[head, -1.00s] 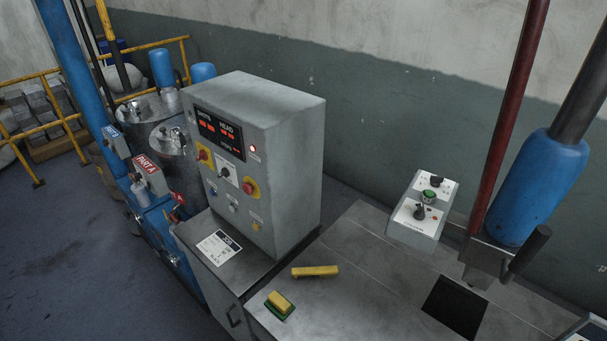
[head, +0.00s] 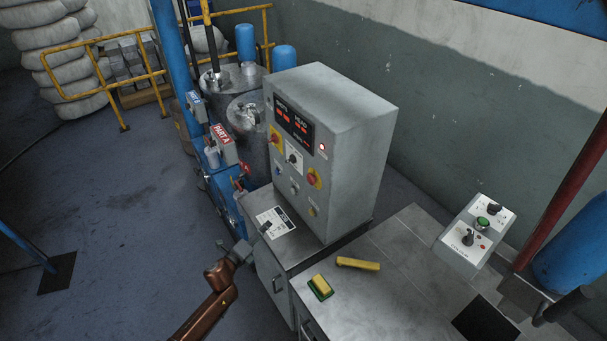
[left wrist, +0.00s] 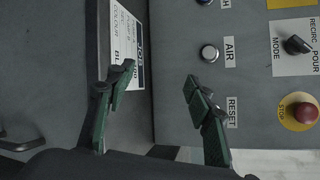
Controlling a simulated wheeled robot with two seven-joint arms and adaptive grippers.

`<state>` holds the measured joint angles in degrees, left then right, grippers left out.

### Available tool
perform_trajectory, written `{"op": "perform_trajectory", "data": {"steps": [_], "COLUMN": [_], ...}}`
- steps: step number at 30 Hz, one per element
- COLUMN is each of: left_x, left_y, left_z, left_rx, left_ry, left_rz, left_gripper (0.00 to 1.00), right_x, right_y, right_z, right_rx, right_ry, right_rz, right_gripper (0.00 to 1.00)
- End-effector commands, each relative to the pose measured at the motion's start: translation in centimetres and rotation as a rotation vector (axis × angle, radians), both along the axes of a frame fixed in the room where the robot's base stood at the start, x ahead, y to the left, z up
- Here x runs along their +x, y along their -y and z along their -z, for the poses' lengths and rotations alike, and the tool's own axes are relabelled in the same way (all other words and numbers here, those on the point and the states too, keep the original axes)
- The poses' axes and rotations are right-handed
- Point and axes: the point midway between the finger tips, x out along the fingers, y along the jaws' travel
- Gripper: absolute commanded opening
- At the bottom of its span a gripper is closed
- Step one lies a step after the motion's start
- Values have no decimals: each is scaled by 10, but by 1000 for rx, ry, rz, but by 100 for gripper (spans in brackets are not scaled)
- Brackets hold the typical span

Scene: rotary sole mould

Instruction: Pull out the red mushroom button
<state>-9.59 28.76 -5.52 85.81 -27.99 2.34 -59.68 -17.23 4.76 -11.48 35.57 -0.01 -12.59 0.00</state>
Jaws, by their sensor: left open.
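The red mushroom button (head: 313,178) sits on a round yellow plate low on the front of the grey control cabinet (head: 345,150). In the left wrist view the red button (left wrist: 304,112) is at the right edge, on a yellow ring marked STOP. My left gripper (head: 257,238) is in front of the cabinet, left of and below the button, and touches nothing that I can see. In the left wrist view its two green-padded fingers (left wrist: 160,78) are spread apart with nothing between them. My right gripper is not in view.
A label sheet (head: 275,222) lies on the ledge below the panel. A yellow-and-green block (head: 320,287) and a yellow bar (head: 358,264) lie on the metal table (head: 415,290). A red-and-yellow switch (head: 275,139) is higher on the panel. Blue equipment stands behind, at left.

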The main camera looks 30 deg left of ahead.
Motion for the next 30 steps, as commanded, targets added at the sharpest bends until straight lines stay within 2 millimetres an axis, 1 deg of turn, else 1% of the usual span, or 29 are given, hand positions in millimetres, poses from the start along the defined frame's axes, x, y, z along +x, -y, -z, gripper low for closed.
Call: {"op": "perform_trajectory", "data": {"steps": [1, 2, 3, 5, 6, 9, 12, 15, 19, 27, 30], "left_x": [14, 21, 28, 34, 37, 37, 35, 37, 50, 86, 94], "left_y": [8, 16, 26, 42, 53, 76, 89, 96, 105, 126, 130], "left_z": [-55, -82, -115, -159, -184, -222, -240, -248, -250, -250, -249], "left_rx": [127, 213, 328, 501, 615, 838, 968, 1022, 1028, 1024, 1024], "left_ry": [76, 122, 183, 274, 331, 441, 507, 536, 541, 539, 537], "left_rz": [80, 131, 199, 299, 361, 482, 553, 580, 584, 581, 580], "left_gripper": [48, 48, 48, 48, 48, 48, 48, 48, 48, 48, 48], "right_x": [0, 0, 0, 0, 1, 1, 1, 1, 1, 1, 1], "right_y": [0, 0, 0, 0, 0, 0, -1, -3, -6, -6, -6], "right_z": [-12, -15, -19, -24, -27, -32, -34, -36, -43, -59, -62], "right_rx": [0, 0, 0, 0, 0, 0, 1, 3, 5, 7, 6], "right_ry": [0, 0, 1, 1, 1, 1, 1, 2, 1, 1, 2], "right_rz": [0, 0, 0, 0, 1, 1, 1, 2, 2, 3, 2], "right_gripper": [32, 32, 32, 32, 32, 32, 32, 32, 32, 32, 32]}}
